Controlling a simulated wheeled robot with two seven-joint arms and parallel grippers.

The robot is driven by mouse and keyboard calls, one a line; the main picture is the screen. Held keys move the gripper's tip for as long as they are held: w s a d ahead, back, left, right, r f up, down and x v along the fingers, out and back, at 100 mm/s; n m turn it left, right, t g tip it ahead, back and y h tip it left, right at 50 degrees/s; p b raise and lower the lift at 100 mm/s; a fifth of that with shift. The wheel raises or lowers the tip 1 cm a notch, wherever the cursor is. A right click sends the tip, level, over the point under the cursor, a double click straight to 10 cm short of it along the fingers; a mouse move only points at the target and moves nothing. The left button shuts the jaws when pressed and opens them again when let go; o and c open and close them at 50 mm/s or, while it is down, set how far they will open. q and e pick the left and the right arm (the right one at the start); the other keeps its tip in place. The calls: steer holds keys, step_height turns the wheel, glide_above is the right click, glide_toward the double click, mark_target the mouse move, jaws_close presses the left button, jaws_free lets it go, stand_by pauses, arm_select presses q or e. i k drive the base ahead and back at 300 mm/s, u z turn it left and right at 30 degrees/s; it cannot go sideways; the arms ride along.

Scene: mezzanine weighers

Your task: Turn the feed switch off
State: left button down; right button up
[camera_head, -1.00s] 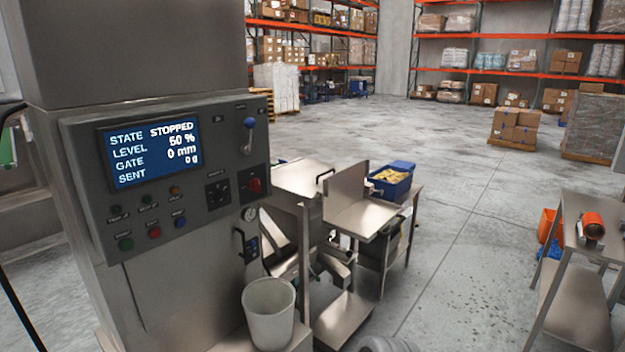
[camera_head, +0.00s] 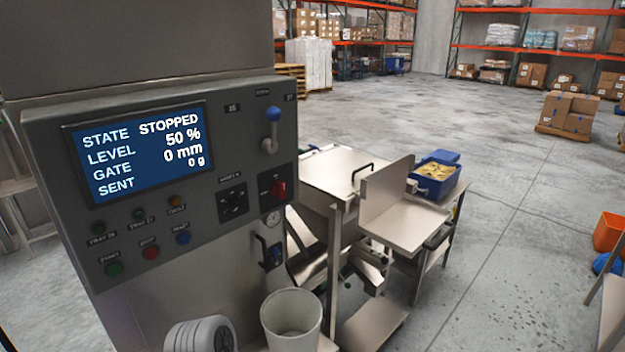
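The control panel (camera_head: 205,240) fills the left of the view on a steel cabinet. Its screen (camera_head: 145,152) reads STATE STOPPED, LEVEL 50 %, GATE 0 mm, SENT 0 g. Its right part carries a blue-knobbed lever (camera_head: 272,128) pointing up, a black rotary switch (camera_head: 233,203) and a red switch (camera_head: 278,190) on a dark plate. The small labels are too blurred to tell which is the feed switch. A green button (camera_head: 114,269), a red button (camera_head: 150,252) and a blue button (camera_head: 183,238) sit below the screen. Neither gripper is in view.
A pale bucket (camera_head: 291,318) stands below the panel. A black-handled fitting (camera_head: 270,252) juts from the cabinet. To the right are a steel tray (camera_head: 408,225) and a blue bin (camera_head: 437,183) with yellow contents. Open concrete floor lies beyond. A grey rounded part of my arm shows at the bottom.

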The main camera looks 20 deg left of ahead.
mark_target(279, 189)
steer(key=u, duration=0.5)
steer(key=i, duration=0.95)
steer(key=u, duration=0.85)
